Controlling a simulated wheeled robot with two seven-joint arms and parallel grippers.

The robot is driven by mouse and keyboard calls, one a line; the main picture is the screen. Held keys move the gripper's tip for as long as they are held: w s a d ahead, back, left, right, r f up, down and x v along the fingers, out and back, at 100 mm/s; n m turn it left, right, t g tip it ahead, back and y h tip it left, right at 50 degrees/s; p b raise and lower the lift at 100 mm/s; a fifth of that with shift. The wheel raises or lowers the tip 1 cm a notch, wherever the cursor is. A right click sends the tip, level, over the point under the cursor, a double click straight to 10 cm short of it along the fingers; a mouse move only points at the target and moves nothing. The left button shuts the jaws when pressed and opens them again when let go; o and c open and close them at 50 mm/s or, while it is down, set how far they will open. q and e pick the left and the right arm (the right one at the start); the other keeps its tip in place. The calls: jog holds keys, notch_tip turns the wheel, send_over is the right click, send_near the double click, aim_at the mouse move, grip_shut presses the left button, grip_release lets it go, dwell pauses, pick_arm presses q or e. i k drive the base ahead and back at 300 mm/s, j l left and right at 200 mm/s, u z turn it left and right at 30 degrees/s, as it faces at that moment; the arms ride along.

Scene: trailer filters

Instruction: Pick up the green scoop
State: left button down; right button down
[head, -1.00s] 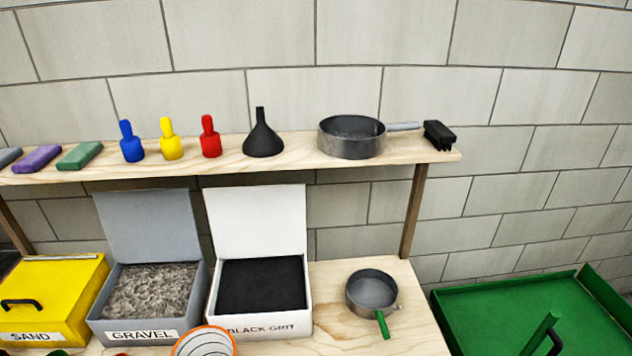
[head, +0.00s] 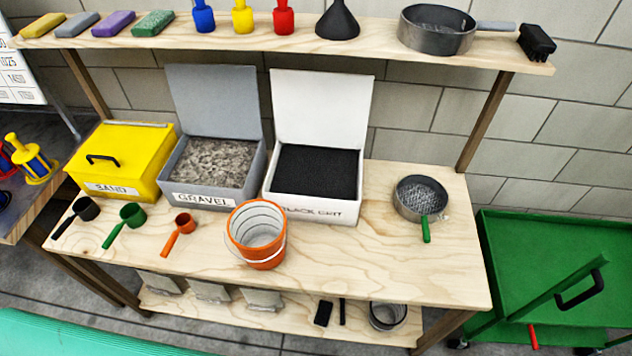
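The green scoop (head: 126,224) lies on the wooden workbench (head: 340,262), toward its left front. Its round cup points to the back right and its handle to the front left. A black scoop (head: 78,215) lies to its left and an orange scoop (head: 179,234) to its right, both apart from it. Neither of my grippers is in the head view.
Behind the scoops stand a shut yellow sand box (head: 122,165), an open gravel box (head: 213,160) and an open black grit box (head: 318,172). An orange bucket (head: 257,236) and a green-handled sieve (head: 421,198) share the bench. A shelf (head: 290,46) hangs above. A green cart (head: 530,250) is at right.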

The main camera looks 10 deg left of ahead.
aim_at(132, 215)
jog(key=u, duration=1.65)
